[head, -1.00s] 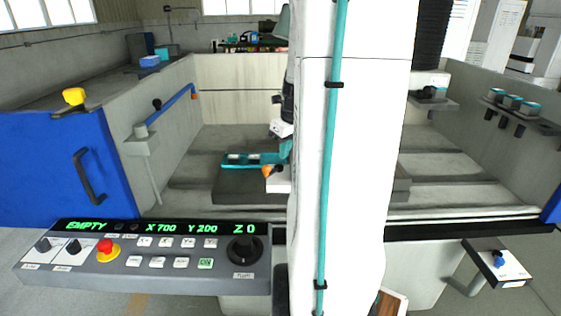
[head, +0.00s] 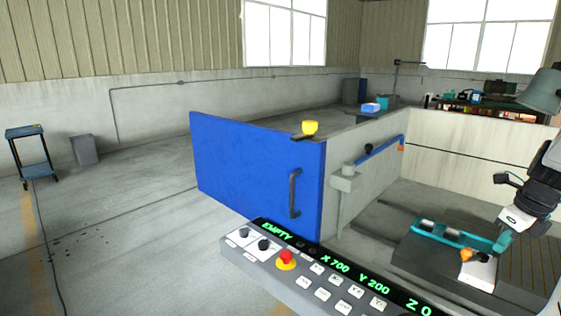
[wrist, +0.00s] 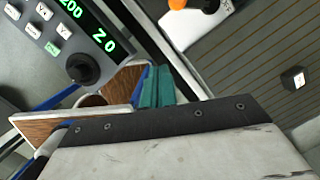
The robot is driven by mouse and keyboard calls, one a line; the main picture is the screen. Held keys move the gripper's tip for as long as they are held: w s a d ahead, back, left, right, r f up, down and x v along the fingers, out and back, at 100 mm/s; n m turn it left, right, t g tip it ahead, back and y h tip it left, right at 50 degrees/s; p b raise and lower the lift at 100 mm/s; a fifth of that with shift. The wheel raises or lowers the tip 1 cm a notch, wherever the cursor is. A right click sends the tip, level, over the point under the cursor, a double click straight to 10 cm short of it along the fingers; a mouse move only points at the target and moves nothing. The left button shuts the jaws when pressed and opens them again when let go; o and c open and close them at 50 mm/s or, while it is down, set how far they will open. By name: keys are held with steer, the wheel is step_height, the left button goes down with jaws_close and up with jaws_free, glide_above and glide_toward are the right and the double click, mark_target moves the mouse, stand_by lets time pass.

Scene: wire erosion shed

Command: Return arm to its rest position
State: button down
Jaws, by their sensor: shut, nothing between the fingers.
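My gripper (wrist: 155,84) shows in the wrist view as two teal fingers side by side beyond a dark bolted strip. It is shut with nothing seen between the fingers. It hangs in front of wooden pieces below the control panel (wrist: 62,32), apart from the machine's table (wrist: 255,60). I cannot make out my gripper in the head view. The panel (head: 330,282) there reads EMPTY, X 700, Y 200, Z 0.
An open blue door (head: 255,165) bears a handle. The tank holds a teal bar (head: 450,233) and an orange knob (head: 467,254). A dark machine head (head: 540,190) stands at right. A cart (head: 27,150) and grey bin (head: 84,150) stand far left.

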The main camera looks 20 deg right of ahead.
steer(key=s+a+r+n, duration=0.2)
steer(key=s+a+n, duration=0.1)
steer(key=a+n, duration=0.8)
steer(key=s+a+r+n, duration=0.2)
steer(key=a+n, duration=1)
steer(key=s+a+r+n+g, duration=0.1)
steer(key=s+a+r+n, duration=0.1)
steer(key=a+n, duration=0.9)
steer(key=shift+s+a+r+n, duration=0.4)
steer(key=shift+s+a, duration=0.15)
steer(key=shift+s, duration=0.3)
